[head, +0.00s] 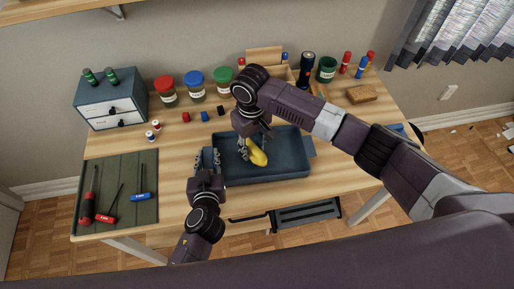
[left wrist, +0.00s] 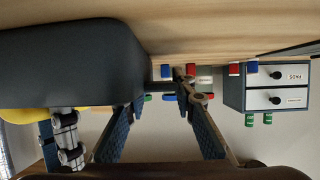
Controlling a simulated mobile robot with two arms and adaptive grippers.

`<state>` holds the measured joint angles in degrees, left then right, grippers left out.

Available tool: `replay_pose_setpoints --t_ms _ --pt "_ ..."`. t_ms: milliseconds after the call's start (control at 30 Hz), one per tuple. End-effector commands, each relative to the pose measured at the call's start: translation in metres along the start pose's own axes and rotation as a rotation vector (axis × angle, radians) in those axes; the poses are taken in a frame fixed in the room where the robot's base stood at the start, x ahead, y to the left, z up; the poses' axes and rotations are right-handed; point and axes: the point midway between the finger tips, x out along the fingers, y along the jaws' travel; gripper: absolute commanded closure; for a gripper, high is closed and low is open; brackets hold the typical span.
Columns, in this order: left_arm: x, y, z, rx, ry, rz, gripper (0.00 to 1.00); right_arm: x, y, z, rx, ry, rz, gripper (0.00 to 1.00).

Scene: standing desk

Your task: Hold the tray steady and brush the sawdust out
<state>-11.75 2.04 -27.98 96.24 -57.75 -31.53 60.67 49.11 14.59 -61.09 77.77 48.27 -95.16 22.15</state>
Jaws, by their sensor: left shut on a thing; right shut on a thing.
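The dark blue tray (head: 290,172) lies on the desk near the front edge; its dark outer wall fills the upper left of the left wrist view (left wrist: 75,65). My left gripper (head: 207,158) is shut on the tray's left edge. My right gripper (head: 252,143) reaches down inside the tray and is shut on a yellow brush (head: 258,157). Its bristles cannot be made out. Part of the yellow brush and the right gripper's fingers (left wrist: 65,140) show in the left wrist view. No sawdust can be made out at this size; the right arm hides part of the tray.
Lidded jars (head: 195,87) stand along the back. A flashlight (head: 306,68), a green cup (head: 326,69) and a wooden block (head: 361,94) are at back right. Bare desk lies left of the tray.

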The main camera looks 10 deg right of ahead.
Motion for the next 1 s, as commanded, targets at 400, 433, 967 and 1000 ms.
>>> replay_pose_setpoints --t_ms 400,433,967,1000 --pt "0.000 0.000 0.000 0.000 0.000 0.000 1.00 -0.044 0.000 -0.002 -0.002 0.008 0.000 0.94" --pt "0.000 0.000 0.000 0.000 0.000 0.000 1.00 -0.047 0.000 -0.002 -0.002 0.008 0.000 0.94" --pt "0.000 0.000 0.000 0.000 0.000 -0.001 1.00 -0.070 0.000 -0.001 -0.002 0.007 0.000 0.94" --pt "0.000 0.000 0.000 0.000 0.000 -0.001 1.00 -0.070 0.000 -0.001 -0.002 0.007 0.000 0.94"
